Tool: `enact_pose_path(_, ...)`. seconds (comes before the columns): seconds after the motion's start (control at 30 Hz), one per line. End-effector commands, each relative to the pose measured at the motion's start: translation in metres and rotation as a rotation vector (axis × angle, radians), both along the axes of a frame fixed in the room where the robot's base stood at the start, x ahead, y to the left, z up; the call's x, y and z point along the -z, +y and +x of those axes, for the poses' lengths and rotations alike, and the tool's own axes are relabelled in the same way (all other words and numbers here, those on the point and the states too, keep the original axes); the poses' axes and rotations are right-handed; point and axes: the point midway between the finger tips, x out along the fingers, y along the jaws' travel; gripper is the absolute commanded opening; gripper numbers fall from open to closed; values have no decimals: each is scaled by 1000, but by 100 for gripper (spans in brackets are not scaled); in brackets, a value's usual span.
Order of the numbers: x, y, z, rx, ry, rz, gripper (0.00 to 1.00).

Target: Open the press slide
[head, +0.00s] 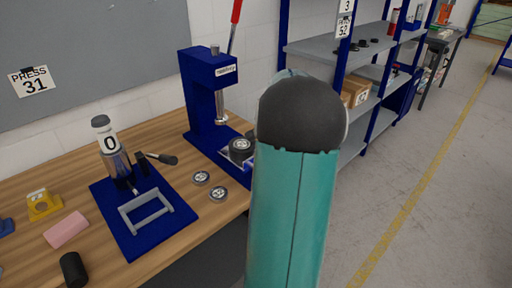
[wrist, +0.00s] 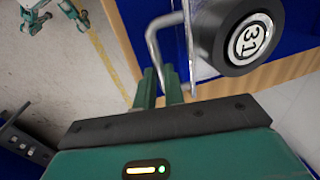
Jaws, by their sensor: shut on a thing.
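The blue press (head: 208,105) stands at the right end of the wooden bench. In the wrist view its slide shows as a grey edge (wrist: 198,55) with a bent metal handle (wrist: 152,45). My gripper (wrist: 160,83) is shut on this handle, its green fingers at the bar. My arm hides the gripper and the handle in the head view.
On the bench are a blue base (head: 130,235) with a grey frame, two small discs (head: 201,178), a pink block (head: 66,230), a yellow holder (head: 42,204) and a black cylinder (head: 73,268). Blue shelving (head: 310,45) stands beyond. The floor (head: 400,180) at the right is clear.

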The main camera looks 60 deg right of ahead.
Motion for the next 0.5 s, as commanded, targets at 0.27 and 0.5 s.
enact_pose_path(0.27, 0, 11, -37, -3, 0, 4, 0)
enact_pose_path(0.5, 0, 13, -45, -4, -1, 4, 0)
